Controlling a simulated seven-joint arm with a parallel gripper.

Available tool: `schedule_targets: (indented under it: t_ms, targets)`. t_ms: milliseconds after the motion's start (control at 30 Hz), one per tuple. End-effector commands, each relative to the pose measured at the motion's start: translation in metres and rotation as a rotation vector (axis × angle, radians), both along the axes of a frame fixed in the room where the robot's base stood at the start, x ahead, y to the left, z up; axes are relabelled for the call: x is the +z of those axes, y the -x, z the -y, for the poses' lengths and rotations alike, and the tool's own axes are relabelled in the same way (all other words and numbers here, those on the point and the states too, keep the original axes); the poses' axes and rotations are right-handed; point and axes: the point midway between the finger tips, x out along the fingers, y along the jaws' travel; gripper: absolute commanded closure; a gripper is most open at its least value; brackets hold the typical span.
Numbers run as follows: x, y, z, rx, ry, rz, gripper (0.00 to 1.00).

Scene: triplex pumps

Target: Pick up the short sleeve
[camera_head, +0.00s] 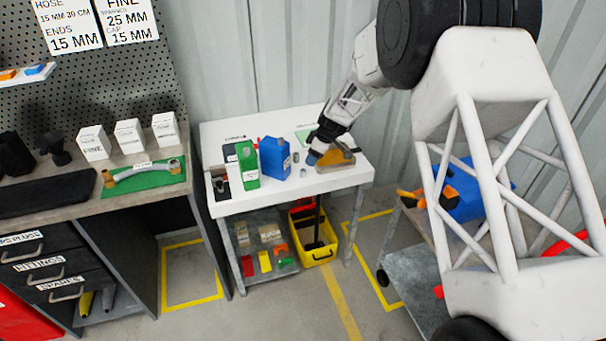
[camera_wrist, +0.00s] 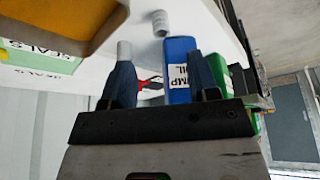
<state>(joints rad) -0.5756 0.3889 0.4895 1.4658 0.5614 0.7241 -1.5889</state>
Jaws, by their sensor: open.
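Two small grey cylindrical sleeves stand on the white table (camera_head: 255,197). One sleeve (camera_head: 303,172) is nearer the front edge in the head view, and the other sleeve (camera_head: 295,157) is just behind it. In the wrist view one short-looking grey sleeve (camera_wrist: 161,23) stands beyond the gap between my fingers. Another grey sleeve (camera_wrist: 124,50) shows at the left fingertip, partly hidden by it. I cannot tell for sure which is the short one. My gripper (camera_head: 313,157) is open, low over the table right of the sleeves; its fingers (camera_wrist: 163,80) are apart with nothing held between them.
A blue pump oil can (camera_head: 274,158) and a green can (camera_head: 247,166) stand left of the sleeves. A tan tray (camera_head: 337,160) lies close to my gripper on the right. A green-and-white seals box (camera_wrist: 40,58) shows in the wrist view. The table's front strip is clear.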

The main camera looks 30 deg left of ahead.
Motion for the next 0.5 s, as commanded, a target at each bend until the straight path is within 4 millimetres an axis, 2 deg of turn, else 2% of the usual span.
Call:
schedule_targets:
  t_ms: [500]
  targets:
    - [-0.0078, -0.0001, -0.0057, 0.009, -0.002, 0.001, 0.45]
